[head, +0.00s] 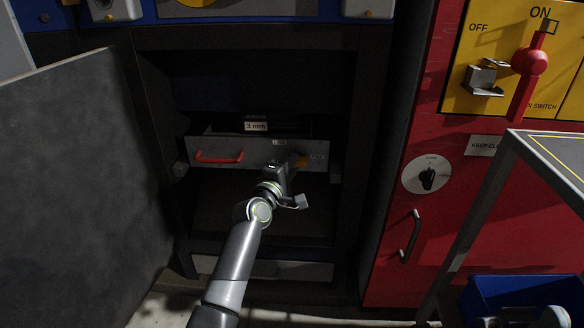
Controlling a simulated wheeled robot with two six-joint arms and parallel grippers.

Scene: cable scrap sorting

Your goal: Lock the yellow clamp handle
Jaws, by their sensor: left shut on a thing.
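The yellow clamp handle (301,161) shows as a small orange-yellow piece at the right end of the grey drawer front (250,153). My left gripper (291,166) reaches up to it from below and is shut on it. The gripper body covers part of the handle and of the drawer front, so the exact grip and the clamp's mechanism are hidden.
The drawer has a red pull handle (219,157) and a "3 mm" label (256,126) above it. An open grey door (80,170) stands at left. A red cabinet (400,270) and a table frame (470,220) over a blue bin (515,297) are at right.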

